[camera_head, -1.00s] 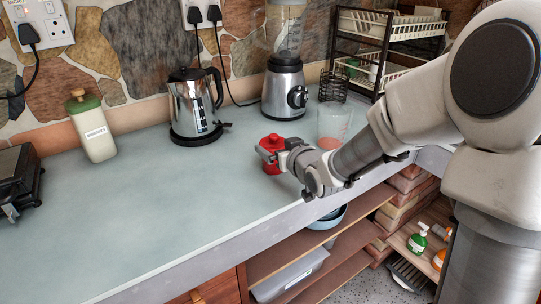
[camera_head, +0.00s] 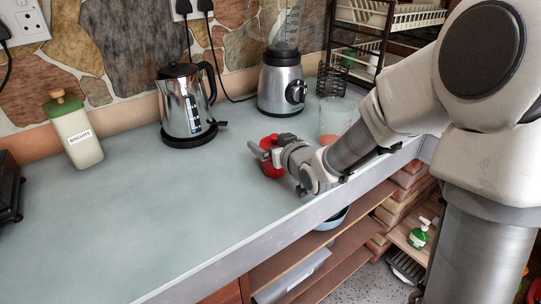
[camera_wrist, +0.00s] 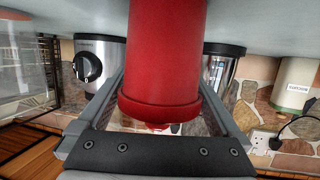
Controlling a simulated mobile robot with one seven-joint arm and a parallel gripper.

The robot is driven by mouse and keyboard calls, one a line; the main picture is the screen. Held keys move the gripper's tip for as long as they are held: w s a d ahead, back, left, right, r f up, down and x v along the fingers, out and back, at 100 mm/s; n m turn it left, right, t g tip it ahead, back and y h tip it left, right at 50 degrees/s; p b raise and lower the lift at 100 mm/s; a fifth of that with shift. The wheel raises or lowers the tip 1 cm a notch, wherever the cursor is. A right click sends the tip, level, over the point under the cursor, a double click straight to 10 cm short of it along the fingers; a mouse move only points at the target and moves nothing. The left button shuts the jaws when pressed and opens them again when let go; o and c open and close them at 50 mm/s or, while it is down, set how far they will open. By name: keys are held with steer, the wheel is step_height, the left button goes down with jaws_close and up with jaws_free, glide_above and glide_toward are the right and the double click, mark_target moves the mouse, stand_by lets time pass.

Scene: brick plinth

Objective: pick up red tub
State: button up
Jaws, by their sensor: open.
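The red tub (camera_head: 271,168) stands on the grey-blue counter near its front edge, partly hidden behind my gripper (camera_head: 269,149) in the head view. In the wrist view, which is upside down, the red tub (camera_wrist: 165,50) fills the upper middle, its wider lid rim toward the bottom of the picture. My gripper (camera_wrist: 163,88) is open, with one finger on each side of the tub. I cannot tell whether either finger touches it.
A kettle (camera_head: 186,103), a blender (camera_head: 282,82) and a clear measuring jug (camera_head: 335,118) stand behind and beside the tub. A biscuit canister (camera_head: 75,134) stands at the left. The counter (camera_head: 130,225) is clear to the left and front.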

steer(key=shift+w+a, duration=0.1)
steer(key=shift+w, duration=0.1)
steer(key=c, duration=1.2)
